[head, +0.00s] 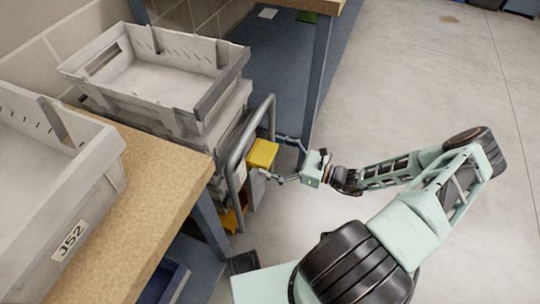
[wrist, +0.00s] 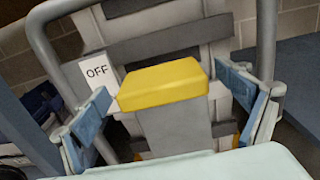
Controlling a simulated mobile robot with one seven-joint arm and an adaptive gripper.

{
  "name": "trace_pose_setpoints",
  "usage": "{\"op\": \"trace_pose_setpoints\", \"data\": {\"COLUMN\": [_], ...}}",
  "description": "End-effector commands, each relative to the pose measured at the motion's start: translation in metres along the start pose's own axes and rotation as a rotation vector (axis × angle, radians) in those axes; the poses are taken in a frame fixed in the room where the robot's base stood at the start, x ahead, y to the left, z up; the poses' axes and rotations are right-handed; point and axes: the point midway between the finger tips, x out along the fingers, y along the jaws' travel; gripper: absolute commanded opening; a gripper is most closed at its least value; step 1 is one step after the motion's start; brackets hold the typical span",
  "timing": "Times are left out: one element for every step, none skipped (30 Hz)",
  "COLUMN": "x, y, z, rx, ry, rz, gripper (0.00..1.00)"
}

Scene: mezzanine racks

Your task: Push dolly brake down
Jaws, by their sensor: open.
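The dolly brake is a yellow block-like pedal (head: 262,153) on a grey post, at the handle end of the dolly. In the wrist view the yellow pedal (wrist: 165,84) fills the centre, with a white "OFF" label (wrist: 97,72) at its left. My gripper (head: 271,157) is open, its fingers spread beside the pedal. In the wrist view my gripper (wrist: 164,87) has one finger on each side of the pedal, with nothing clearly held. Whether either finger touches it cannot be told. The dolly's grey tube handle (head: 236,152) arches around the pedal.
Grey crates (head: 215,97) are stacked on the dolly. A wooden bench (head: 150,190) with a crate labelled J52 (head: 60,205) stands at the left. A blue rack post (head: 318,75) rises behind the dolly. Concrete floor (head: 420,80) is clear at the right.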

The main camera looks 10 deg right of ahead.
Motion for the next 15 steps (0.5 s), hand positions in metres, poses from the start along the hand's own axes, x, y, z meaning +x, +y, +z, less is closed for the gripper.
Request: {"op": "trace_pose_setpoints", "data": {"x": [0.0022,0.0029,0.0034,0.0036,0.0035,0.0035,0.0034,0.0034,0.0033,0.0032,0.0032,0.0031,0.0031,0.0031,0.003], "y": [0.0002,0.0002,0.0002,0.0001,0.0001,0.0001,0.0001,0.0001,0.0001,0.0001,0.0001,0.0001,0.0001,0.0001,0.0001], "z": [-0.0002,0.0,0.0002,0.0003,0.0003,0.0003,0.0004,0.0004,0.0004,0.0003,0.0003,0.0003,0.0003,0.0003,0.0003], "rx": [0.0,0.0,0.0,0.0,0.0,0.0,0.0,0.0,0.0,0.0,0.0,0.0,0.0,0.0,0.0], "ry": [0.0,0.0,0.0,0.0,0.0,0.0,0.0,0.0,0.0,0.0,0.0,0.0,0.0,0.0,0.0], "rz": [0.0,0.0,0.0,0.0,0.0,0.0,0.0,0.0,0.0,0.0,0.0,0.0,0.0,0.0,0.0], "gripper": [0.93,0.93,0.93,0.93,0.93,0.93,0.93,0.93,0.93,0.89,0.86,0.82,0.78,0.75,0.71]}}
